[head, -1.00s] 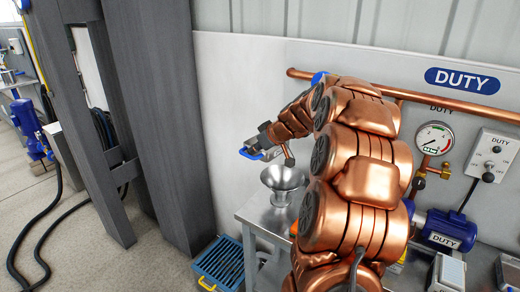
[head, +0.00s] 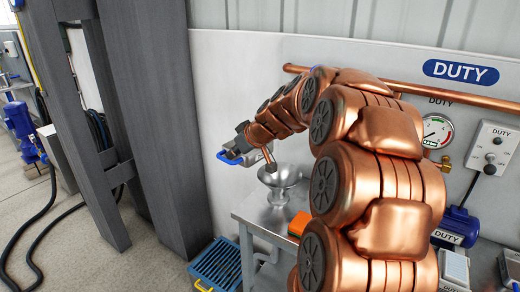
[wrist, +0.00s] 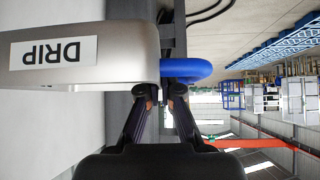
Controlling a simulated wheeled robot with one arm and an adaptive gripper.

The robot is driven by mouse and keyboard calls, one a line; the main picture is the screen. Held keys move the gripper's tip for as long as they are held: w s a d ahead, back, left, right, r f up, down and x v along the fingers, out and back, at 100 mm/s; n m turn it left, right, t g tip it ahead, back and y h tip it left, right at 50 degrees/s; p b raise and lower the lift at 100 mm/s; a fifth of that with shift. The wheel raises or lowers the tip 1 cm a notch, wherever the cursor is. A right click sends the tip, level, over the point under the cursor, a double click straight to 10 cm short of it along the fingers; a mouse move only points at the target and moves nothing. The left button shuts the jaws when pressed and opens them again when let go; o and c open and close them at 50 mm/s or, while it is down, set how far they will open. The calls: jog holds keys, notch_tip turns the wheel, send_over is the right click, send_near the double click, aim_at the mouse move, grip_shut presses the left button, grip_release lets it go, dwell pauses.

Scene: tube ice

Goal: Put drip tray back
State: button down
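The drip tray, a silver box with a white DRIP label (wrist: 53,52) and a blue loop handle (wrist: 187,70), fills the upper left of the wrist view. My gripper (wrist: 164,98) has its two dark fingers closed in at the handle, and it appears to hold the tray there. The fingertips are partly hidden behind the handle. In the head view a small grey and blue part of the tray (head: 228,158) shows at the end of my copper arm, left of the metal funnel (head: 279,177) and in the air.
The funnel stands on a steel table (head: 255,213), with an orange item (head: 299,225) beside my arm. A blue slatted crate (head: 215,260) with a yellow handle sits on the floor at the table's left. A grey column (head: 160,130) rises on the left. A pressure gauge (head: 437,130) is on the wall.

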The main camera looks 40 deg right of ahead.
jog(key=s+a+b, duration=0.2)
jog(key=a, duration=0.7)
jog(key=shift+s+r, duration=0.35)
jog(key=shift+r, duration=0.1)
jog(key=w+a+f+m, duration=0.1)
jog(key=w+a+f, duration=0.3)
jog(key=a+f, duration=0.3)
jog(key=w+a+f+m+h, duration=0.1)
jog(key=w+a+f, duration=0.3)
jog(key=f, duration=0.7)
jog(key=a, duration=0.2)
jog(key=shift+w+a+h, duration=0.3)
jog(key=shift+w+a, duration=0.05)
jog(key=shift+w, duration=0.05)
jog(key=shift+r, duration=0.15)
